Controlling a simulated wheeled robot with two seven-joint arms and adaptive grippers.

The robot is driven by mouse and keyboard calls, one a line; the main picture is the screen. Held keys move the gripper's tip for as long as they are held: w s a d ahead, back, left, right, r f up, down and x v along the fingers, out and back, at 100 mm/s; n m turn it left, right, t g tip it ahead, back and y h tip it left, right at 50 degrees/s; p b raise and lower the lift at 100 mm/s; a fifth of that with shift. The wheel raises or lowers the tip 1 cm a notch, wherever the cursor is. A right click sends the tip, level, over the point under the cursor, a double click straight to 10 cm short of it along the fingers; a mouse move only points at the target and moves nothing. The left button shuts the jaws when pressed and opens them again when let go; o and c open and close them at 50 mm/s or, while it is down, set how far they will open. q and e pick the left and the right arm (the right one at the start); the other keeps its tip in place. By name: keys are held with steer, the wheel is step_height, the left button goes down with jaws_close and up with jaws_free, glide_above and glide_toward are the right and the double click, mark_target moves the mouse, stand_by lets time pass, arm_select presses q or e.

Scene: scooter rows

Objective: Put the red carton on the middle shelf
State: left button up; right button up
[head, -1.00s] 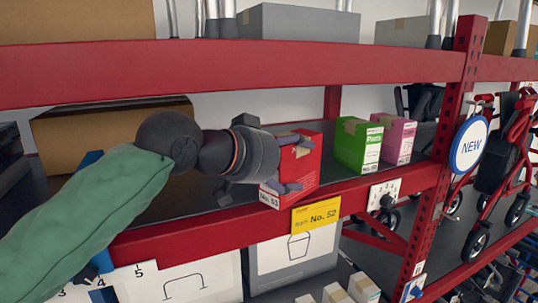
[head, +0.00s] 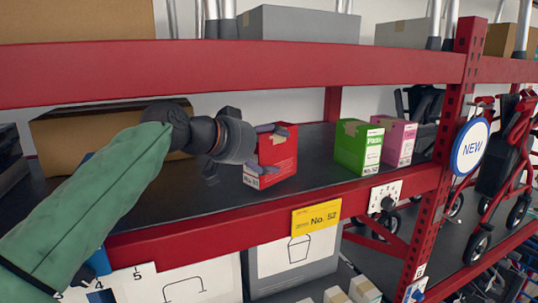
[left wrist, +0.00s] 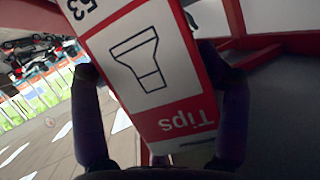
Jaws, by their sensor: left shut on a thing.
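The red carton (head: 278,155) is over the dark middle shelf (head: 235,195) in the head view, left of the green carton. My left gripper (head: 262,152) is shut on it from the left, with its fingers across the carton. I cannot tell whether the carton's base touches the shelf. In the left wrist view the carton (left wrist: 155,70) fills the middle, between the two fingers (left wrist: 160,125), and shows a white face marked "Tips" and "53". My right gripper is not in view.
A green carton (head: 358,147) and a pink carton (head: 398,142) stand to the right on the same shelf. A brown box (head: 90,135) is at the back left. A red upper beam (head: 230,68) runs above and a red front beam (head: 240,222) below. Bare shelf lies in front.

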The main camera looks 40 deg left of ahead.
arm_select(q)
steer(key=shift+f, duration=0.5)
steer(key=shift+s+d, duration=0.15)
steer(key=shift+s, duration=0.05)
steer(key=shift+f, duration=0.2)
steer(key=o, duration=1.3)
